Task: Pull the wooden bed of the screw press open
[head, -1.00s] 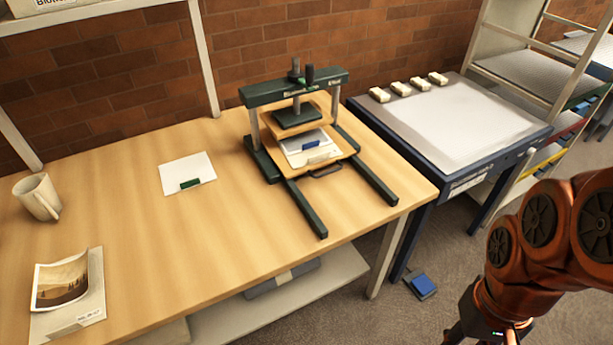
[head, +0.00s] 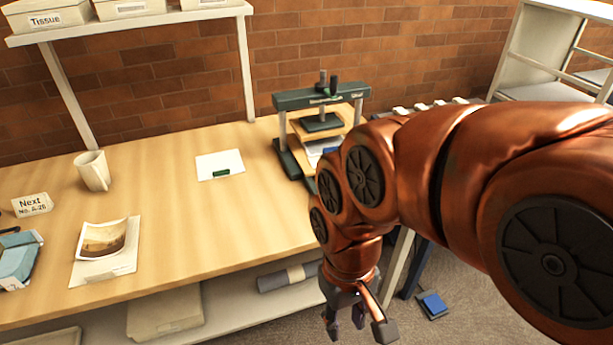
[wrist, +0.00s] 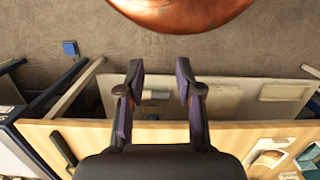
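The screw press (head: 318,98) stands at the back right of the wooden table, with a dark green frame and a screw handle on top. A pressing board sits under its crossbar. Its wooden bed lies below, bearing white sheets (head: 317,149); my arm hides its front, including the handle. A dark rail of the press (wrist: 63,148) shows at the left of the wrist view. My gripper (head: 361,326) hangs in front of the table's edge, away from the press. In the wrist view my gripper (wrist: 158,80) has its fingers spread with nothing between them.
The table (head: 170,165) has clear room left of the press. A lower shelf (head: 235,302) sticks out below. A blue thing (head: 432,304) is on the floor.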

